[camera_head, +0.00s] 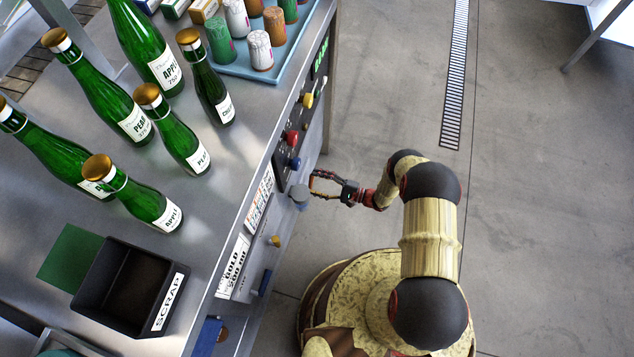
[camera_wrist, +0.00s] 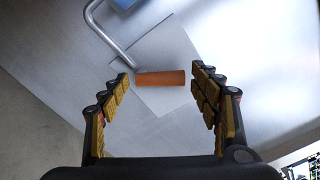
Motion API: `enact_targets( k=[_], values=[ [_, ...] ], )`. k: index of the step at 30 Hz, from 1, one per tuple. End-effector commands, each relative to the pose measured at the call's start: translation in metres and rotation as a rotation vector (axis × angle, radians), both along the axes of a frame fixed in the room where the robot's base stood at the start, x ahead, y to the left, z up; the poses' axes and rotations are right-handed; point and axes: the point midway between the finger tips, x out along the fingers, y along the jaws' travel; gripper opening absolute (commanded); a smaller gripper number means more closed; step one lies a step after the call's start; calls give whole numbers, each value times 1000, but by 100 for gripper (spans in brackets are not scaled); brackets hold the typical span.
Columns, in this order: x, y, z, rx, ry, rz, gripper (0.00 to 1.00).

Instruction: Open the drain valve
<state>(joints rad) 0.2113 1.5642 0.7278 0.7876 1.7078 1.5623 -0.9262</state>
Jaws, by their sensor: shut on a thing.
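My gripper (camera_head: 318,187) is at the front panel of the steel bench, its fingers by a round grey fitting (camera_head: 299,193). In the wrist view, an orange bar-shaped handle (camera_wrist: 160,78) lies crosswise between the two fingertips of my gripper (camera_wrist: 162,80). A pale grey plate (camera_wrist: 155,50) is behind the bar. The orange bar is hidden or too small to make out in the head view. No label saying drain valve can be read.
The front panel carries a red knob (camera_head: 291,137), a blue knob (camera_head: 294,163) and a yellow knob (camera_head: 308,100) beyond my gripper, and a gold knob (camera_head: 274,241) nearer. A bent metal tube (camera_wrist: 105,35) runs beside the plate. Green bottles and a scrap bin (camera_head: 100,265) stand on the bench.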

Motion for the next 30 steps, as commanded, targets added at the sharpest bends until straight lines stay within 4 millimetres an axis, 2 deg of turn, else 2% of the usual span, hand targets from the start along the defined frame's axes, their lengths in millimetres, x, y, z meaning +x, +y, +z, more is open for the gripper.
enact_targets(
  k=[15, 30],
  values=[
    [-11, 4, 4, -148, -407, 0, 38],
    [-16, 6, 3, -203, -557, 1, 38]
  ],
)
